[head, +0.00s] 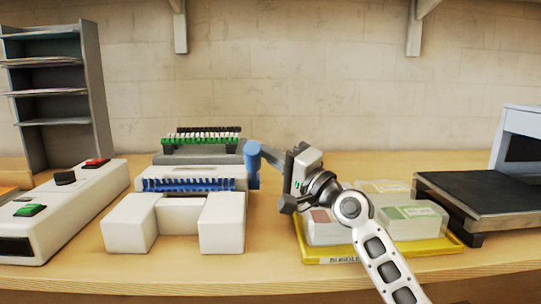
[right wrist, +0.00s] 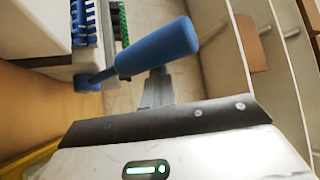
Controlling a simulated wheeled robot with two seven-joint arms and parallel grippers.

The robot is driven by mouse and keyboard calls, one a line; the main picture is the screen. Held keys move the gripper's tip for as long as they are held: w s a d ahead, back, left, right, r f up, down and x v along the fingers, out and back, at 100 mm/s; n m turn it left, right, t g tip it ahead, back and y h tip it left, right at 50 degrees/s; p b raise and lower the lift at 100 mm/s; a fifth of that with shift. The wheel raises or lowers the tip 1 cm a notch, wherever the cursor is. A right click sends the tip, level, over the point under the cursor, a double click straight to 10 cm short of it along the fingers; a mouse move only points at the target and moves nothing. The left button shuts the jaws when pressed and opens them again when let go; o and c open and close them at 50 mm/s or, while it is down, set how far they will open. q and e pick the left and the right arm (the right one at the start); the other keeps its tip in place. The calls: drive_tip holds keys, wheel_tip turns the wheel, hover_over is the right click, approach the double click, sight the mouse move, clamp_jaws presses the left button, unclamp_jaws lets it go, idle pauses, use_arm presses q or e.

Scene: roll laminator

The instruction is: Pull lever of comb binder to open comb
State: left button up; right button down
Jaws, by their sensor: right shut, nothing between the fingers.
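The comb binder (head: 222,222) is a white machine in the middle of the bench, with a blue comb (head: 190,185) along its front. Its lever has a thick blue handle (head: 252,163) standing up on the right side. The handle also shows large in the right wrist view (right wrist: 160,48). My right gripper (head: 268,153) is shut and empty, its fingers pointing left at the upper part of the handle. In the right wrist view its grey fingers (right wrist: 158,84) end close by the handle, partly behind it; I cannot tell if they touch. My left gripper is out of view.
Green and black combs (head: 205,136) stand on a grey rack behind the binder. A white laminator-like box with buttons (head: 65,212) is at left, below a grey shelf unit (head: 98,85). A yellow tray (head: 440,245) with packs lies right, beside a dark-topped machine (head: 480,192).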

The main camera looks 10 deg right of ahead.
drive_tip(key=shift+a+f, duration=0.25)
drive_tip(key=shift+f, duration=0.15)
drive_tip(key=b+v, duration=0.3)
drive_tip(key=v, duration=1.3)
drive_tip(key=shift+d+r, duration=0.15)
drive_tip(key=shift+r, duration=0.25)
